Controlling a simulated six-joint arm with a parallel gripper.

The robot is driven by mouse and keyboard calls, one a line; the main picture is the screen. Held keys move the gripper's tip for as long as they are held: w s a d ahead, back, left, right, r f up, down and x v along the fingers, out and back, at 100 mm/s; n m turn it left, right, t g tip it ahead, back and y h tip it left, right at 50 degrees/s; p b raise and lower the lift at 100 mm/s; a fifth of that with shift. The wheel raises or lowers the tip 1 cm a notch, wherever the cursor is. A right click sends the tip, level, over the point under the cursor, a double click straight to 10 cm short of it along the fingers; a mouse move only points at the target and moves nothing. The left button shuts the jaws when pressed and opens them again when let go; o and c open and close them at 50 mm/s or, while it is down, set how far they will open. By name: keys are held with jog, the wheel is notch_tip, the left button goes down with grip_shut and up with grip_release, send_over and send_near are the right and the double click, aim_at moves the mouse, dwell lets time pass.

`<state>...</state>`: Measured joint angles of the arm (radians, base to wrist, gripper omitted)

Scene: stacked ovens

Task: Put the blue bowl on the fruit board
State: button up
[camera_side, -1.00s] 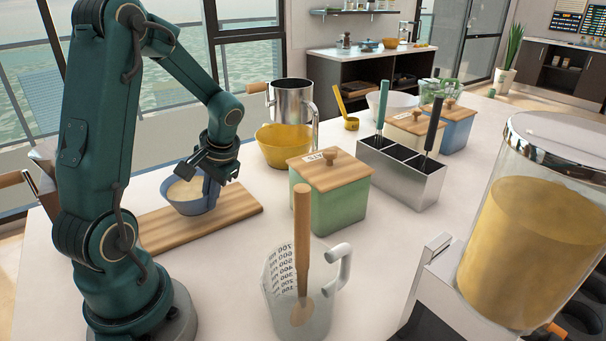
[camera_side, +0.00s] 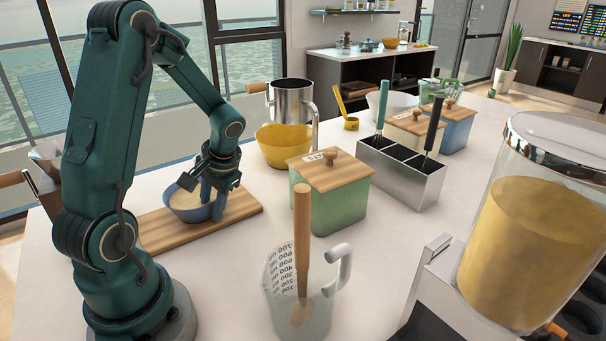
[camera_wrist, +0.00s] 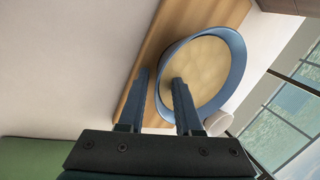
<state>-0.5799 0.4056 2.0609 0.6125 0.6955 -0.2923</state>
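The blue bowl (camera_side: 192,213), with pale contents, sits upright on the wooden fruit board (camera_side: 241,206). In the wrist view the bowl (camera_wrist: 238,62) is near the top, with the board (camera_wrist: 152,57) under it. My gripper (camera_side: 211,208) is at the bowl's right side in the side view, pointing down. In the wrist view my gripper (camera_wrist: 160,76) has its two fingers apart, one outside the bowl and one over its inside, with the rim between them. The fingers partly hide the near rim.
A green lidded box (camera_side: 340,204) stands right of the board, with a yellow bowl (camera_side: 283,154) and metal pot (camera_side: 292,103) behind it. A measuring jug (camera_side: 290,290) stands in front. The counter between board and jug is clear.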

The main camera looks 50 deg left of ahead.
jog(key=v, duration=1.2)
jog(key=s+d+r+m+t+h, duration=0.1)
jog(key=s+d+m+t+h, duration=0.1)
jog(key=d, duration=0.6)
jog(key=s+d+r+m+t+h, duration=0.1)
jog(key=s+d+m+t+h, duration=0.1)
jog(key=d+t, duration=0.3)
jog(key=d, duration=0.4)
jog(key=shift+d+m, duration=0.2)
jog(key=shift+m, duration=0.1)
